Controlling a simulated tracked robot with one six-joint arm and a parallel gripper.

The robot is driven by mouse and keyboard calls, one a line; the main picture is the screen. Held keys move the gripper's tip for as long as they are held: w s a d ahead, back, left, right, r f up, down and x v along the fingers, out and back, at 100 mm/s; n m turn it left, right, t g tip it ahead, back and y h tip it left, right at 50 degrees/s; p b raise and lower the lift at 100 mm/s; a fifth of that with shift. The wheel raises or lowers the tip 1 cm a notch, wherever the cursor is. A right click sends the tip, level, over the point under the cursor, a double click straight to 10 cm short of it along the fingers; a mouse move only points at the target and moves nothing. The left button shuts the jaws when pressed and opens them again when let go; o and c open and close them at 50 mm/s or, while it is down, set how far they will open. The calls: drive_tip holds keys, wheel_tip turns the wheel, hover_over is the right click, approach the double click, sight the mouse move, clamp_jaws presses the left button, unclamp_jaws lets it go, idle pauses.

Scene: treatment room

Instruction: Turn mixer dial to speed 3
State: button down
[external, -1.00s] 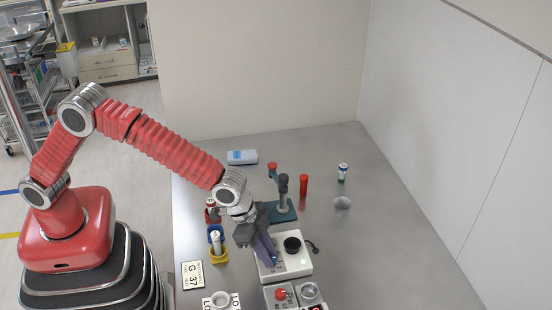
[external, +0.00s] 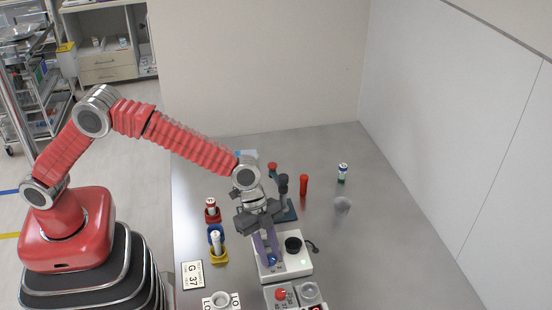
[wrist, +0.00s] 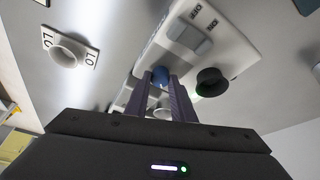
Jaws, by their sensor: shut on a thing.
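The mixer is a white box (external: 297,266) on the grey table, with a black round cup (external: 293,244) on top. Its blue dial (external: 272,260) is at the front left of its top. My gripper (external: 268,256) points down at the mixer, its purple fingers on the dial. In the wrist view the blue dial (wrist: 160,75) shows between the two finger ends, and the black cup (wrist: 210,82) is to the right. My gripper is shut on the dial. The fingers cover part of the dial, and its speed marks cannot be read.
A box with a red button (external: 281,294) stands just in front of the mixer. A teal stand (external: 286,212) is behind it. Tubes in red and yellow holders (external: 218,255) are to the left. A small clear cup (external: 342,204) stands right. The table's right side is mostly clear.

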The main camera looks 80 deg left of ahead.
drive_tip(key=m, duration=0.2)
drive_tip(key=m+g, duration=0.1)
drive_tip(key=m, duration=0.1)
drive_tip(key=shift+w+a+g, duration=0.1)
drive_tip(key=shift+w+g, duration=0.1)
drive_tip(key=shift+g, duration=0.1)
drive_tip(key=m+g, duration=0.1)
drive_tip(key=m, duration=0.4)
drive_tip(key=shift+w+g, duration=0.15)
drive_tip(key=shift+g, duration=0.25)
drive_tip(key=c, duration=1.5)
unclamp_jaws()
drive_tip(key=shift+c, duration=0.2)
drive_tip(key=v, duration=1.3)
drive_tip(key=shift+r, duration=0.3)
drive_tip(key=shift+w, duration=0.1)
